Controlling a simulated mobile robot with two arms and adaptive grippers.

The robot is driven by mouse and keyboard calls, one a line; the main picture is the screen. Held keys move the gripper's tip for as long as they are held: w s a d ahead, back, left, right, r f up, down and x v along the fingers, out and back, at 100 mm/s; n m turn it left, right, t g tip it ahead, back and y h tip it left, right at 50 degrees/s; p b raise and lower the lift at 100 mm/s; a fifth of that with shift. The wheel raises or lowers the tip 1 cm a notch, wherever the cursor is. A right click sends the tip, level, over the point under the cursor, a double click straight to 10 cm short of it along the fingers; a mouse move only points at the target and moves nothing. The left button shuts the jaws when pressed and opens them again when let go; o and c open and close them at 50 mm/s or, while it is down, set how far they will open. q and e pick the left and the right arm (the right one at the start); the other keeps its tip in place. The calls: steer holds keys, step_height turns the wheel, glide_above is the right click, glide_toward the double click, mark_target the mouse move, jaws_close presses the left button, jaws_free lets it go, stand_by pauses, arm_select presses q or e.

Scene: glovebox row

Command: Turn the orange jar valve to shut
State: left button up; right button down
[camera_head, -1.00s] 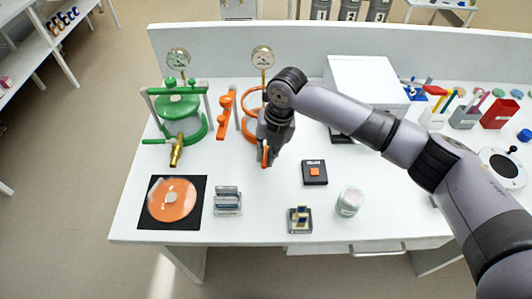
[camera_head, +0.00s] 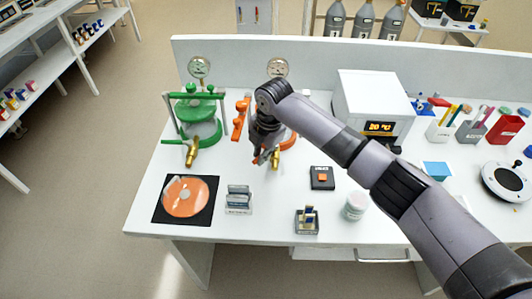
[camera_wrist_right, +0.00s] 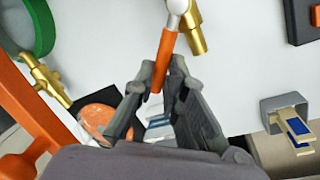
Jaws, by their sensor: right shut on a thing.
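The orange jar (camera_head: 289,140) stands at the back of the bench, mostly hidden behind my right arm and gripper. Its brass valve (camera_wrist_right: 194,28) shows at the top of the right wrist view, and a bit of brass shows beside the gripper in the head view (camera_head: 275,160). The valve's orange handle (camera_wrist_right: 165,55) runs between the fingers of my right gripper (camera_wrist_right: 162,68). The right gripper, also in the head view (camera_head: 264,158), is shut on this handle. My left gripper is not in view.
The green jar (camera_head: 198,125) with its own brass valve stands left of the orange one. An orange clamp bar (camera_head: 239,120) is between them. In front are an orange disc (camera_head: 185,200) on a black mat, a slide rack (camera_head: 238,203), a black button box (camera_head: 321,178) and a lidded jar (camera_head: 355,206).

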steer(key=shift+w+a+m, duration=0.55)
steer(key=shift+m, duration=0.65)
steer(key=c, duration=1.6)
jaws_free()
steer(key=shift+c, duration=0.2)
steer(key=shift+r, duration=0.1)
step_height(320, 180, up, 12)
steer(key=s+d, duration=0.1)
steer(key=s, duration=0.1)
steer(key=shift+d+f, duration=0.2)
steer(key=shift+d, duration=0.05)
